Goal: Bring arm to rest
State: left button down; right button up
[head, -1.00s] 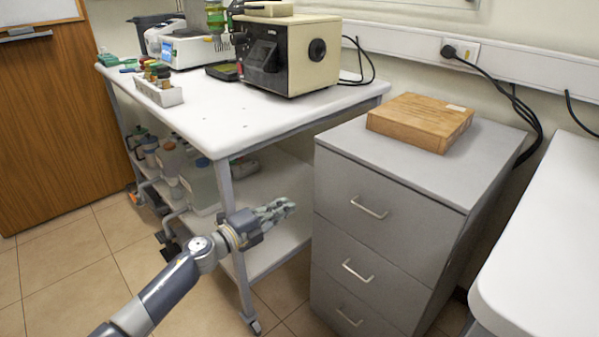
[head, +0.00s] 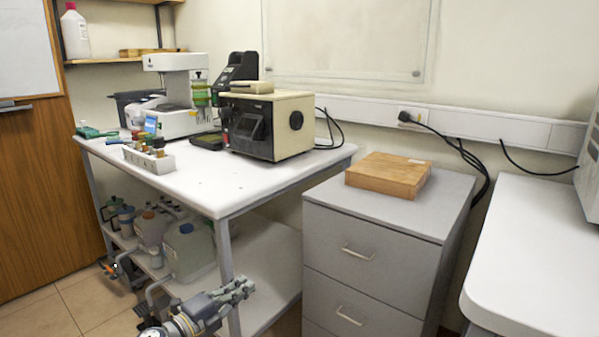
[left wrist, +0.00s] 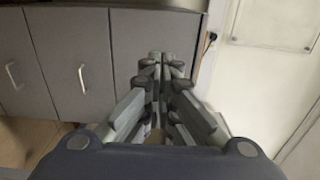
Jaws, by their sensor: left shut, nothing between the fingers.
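My left gripper (head: 238,289) shows low in the head view, in front of the white table's lower shelf and left of the grey drawer cabinet. Its fingers are together and hold nothing. In the left wrist view the shut fingers (left wrist: 162,62) point away from the camera, with the cabinet drawers (left wrist: 70,62) beyond and to the left. Only the hand end of the left arm is in the head view. My right gripper is in neither view.
The white table (head: 205,192) carries a beige tester (head: 290,133), a white instrument (head: 180,122) and a rack of small bottles (head: 148,158). Plastic jugs (head: 190,250) stand below. The grey cabinet (head: 375,262) bears a wooden box (head: 388,175). A white counter (head: 530,240) is at right.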

pick_arm(q)
jog(key=s+a+f+n+g+y, duration=0.1)
jog(key=s+a+f+n+y, duration=0.4)
jog(key=s+f+n, duration=0.5)
jog(key=s+a+f+n+g+y, duration=0.1)
jog(key=s+a+f+n+y, duration=0.2)
jog(key=s+f+n+y, duration=0.6)
jog(key=s+d+f+n+g+h+p, duration=0.15)
jog(key=s+f+g+p, duration=0.35)
jog(key=s+f, duration=0.75)
jog(key=s+a+f+n+g+h+p, duration=0.2)
jog(key=s+f+g+p, duration=0.5)
jog(key=s, duration=1.1)
jog(key=s+f+p, duration=0.1)
jog(key=s+p, duration=0.5)
jog(key=s, duration=0.7)
jog(key=shift+a+f+n+t, duration=0.35)
jog(key=shift+a+f+t, duration=0.05)
jog(key=shift+a, duration=0.05)
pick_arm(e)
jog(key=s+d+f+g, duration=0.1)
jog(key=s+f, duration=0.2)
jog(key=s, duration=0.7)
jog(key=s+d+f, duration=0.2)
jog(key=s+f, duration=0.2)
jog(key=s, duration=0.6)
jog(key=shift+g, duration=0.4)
pick_arm(q)
jog(key=shift+y, duration=0.25)
